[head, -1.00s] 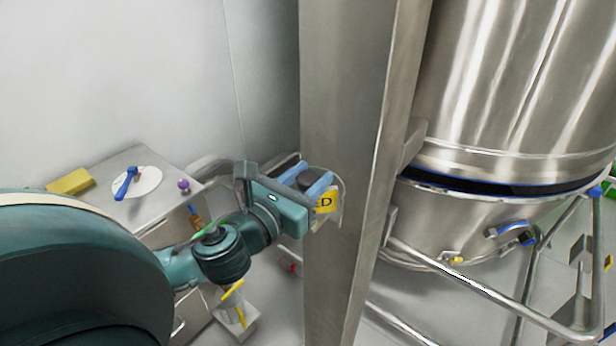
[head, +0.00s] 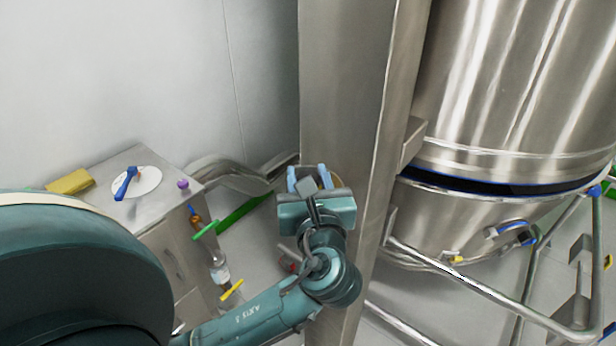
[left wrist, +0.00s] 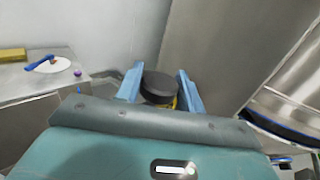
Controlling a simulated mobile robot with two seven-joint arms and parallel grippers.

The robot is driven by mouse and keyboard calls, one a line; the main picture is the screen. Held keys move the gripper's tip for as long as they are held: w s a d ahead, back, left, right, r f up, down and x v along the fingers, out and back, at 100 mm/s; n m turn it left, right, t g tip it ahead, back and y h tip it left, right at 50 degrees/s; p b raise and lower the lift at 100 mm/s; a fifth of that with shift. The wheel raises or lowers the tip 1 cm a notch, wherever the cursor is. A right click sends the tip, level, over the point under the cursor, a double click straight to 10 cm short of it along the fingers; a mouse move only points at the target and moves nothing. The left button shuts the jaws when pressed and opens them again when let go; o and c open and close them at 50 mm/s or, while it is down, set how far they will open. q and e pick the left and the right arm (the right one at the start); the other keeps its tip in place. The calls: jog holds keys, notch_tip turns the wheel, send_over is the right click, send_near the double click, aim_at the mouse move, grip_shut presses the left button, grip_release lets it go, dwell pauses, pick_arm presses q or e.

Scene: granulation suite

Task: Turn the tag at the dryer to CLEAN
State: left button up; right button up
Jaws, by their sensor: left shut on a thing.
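The dryer (head: 520,90) is the large steel vessel at the right of the head view, behind a steel post (head: 345,90). My left gripper (head: 309,178) is at the lower part of the post, its blue fingers shut on the tag. In the left wrist view the left gripper (left wrist: 160,90) has a dark round piece (left wrist: 159,83) between its fingers. A little yellow of the tag (left wrist: 168,104) shows below that piece; the rest is hidden, and no lettering can be read. My right gripper is in neither view.
A steel cabinet (head: 150,208) at the left bears a white disc with a blue-handled tool (head: 126,183), a yellow block (head: 70,182) and a purple knob (head: 183,184). A tubular steel rail (head: 470,288) runs below the dryer, right of the post.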

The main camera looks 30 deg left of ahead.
pick_arm(q)
jog(key=shift+n+g+y, duration=0.3)
jog(key=shift+y, duration=0.1)
jog(key=o, duration=1)
jog(key=shift+c, duration=0.2)
jog(key=shift+r, duration=0.1)
notch_tip(320, 180, up, 10)
jog(key=shift+f, duration=0.1)
